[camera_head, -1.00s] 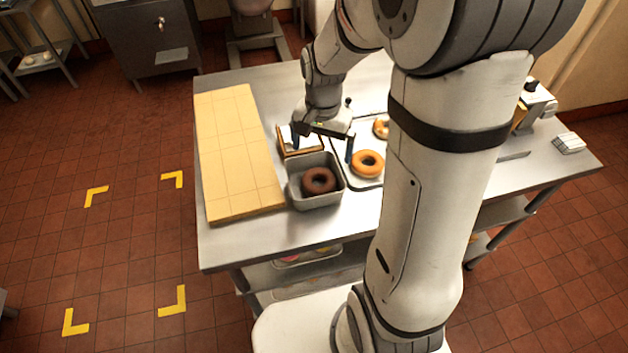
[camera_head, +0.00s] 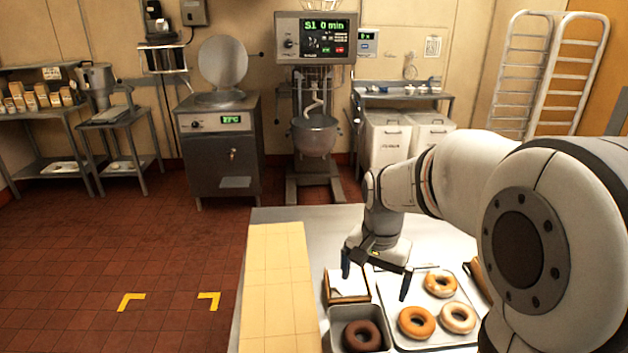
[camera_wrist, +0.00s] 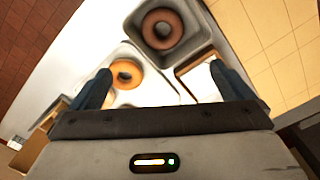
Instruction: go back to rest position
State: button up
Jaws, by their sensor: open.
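My gripper (camera_head: 374,274) is open and empty above the steel table (camera_head: 290,216). Its two dark fingers stand apart between a small wooden box with white contents (camera_head: 347,285) and a tray (camera_head: 388,295) of doughnuts. In the wrist view my gripper (camera_wrist: 165,88) also shows spread fingers with nothing between them. A chocolate doughnut (camera_head: 361,337) lies in a square metal pan (camera_head: 338,316) in front of the wooden box. It also shows at the top of the wrist view (camera_wrist: 177,28). A plain doughnut (camera_head: 416,323) and glazed ones lie on the tray.
A pale board (camera_head: 277,270) covers the table's left side. A mixer (camera_head: 314,130), a cooker (camera_head: 219,140) and white bins (camera_head: 387,138) stand along the back. Yellow corner marks (camera_head: 131,300) lie on the open red floor at left. A white rack (camera_head: 568,75) stands at back right.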

jog(key=s+r+n+t+b, duration=0.1)
jog(key=s+n, duration=0.6)
jog(key=s, duration=0.7)
jog(key=shift+s+a+r+t+b, duration=0.15)
jog(key=shift+r+t+b, duration=0.35)
jog(key=shift+t, duration=0.7)
jog(key=shift+r, duration=0.1)
